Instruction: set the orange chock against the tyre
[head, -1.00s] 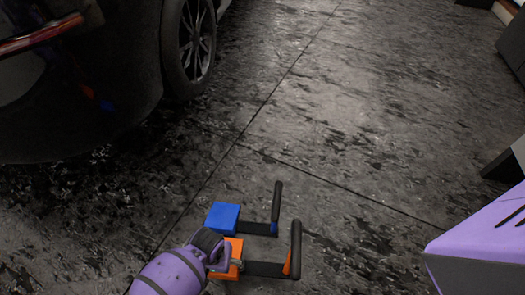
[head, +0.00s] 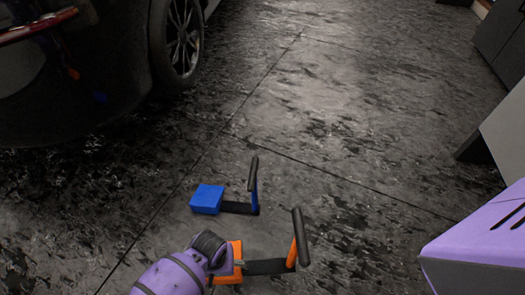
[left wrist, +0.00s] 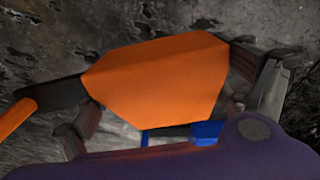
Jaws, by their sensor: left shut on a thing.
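The orange chock (head: 234,250) is a block with a black bar and an upright black-topped handle on its right, low in the head view. My left gripper (head: 229,262) is shut on the block, partly hiding it. In the left wrist view the orange chock (left wrist: 160,82) fills the middle, between the two fingers of my left gripper (left wrist: 170,105). The tyre (head: 164,48) is on the dark car at the upper left of the head view, well apart from the chock. My right gripper is not in view.
A similar blue chock (head: 207,198) stands on the floor just beyond the orange one; a bit of blue also shows in the left wrist view (left wrist: 207,132). Open dark floor (head: 330,110) lies in the middle. Grey cabinets (head: 503,45) stand at the right.

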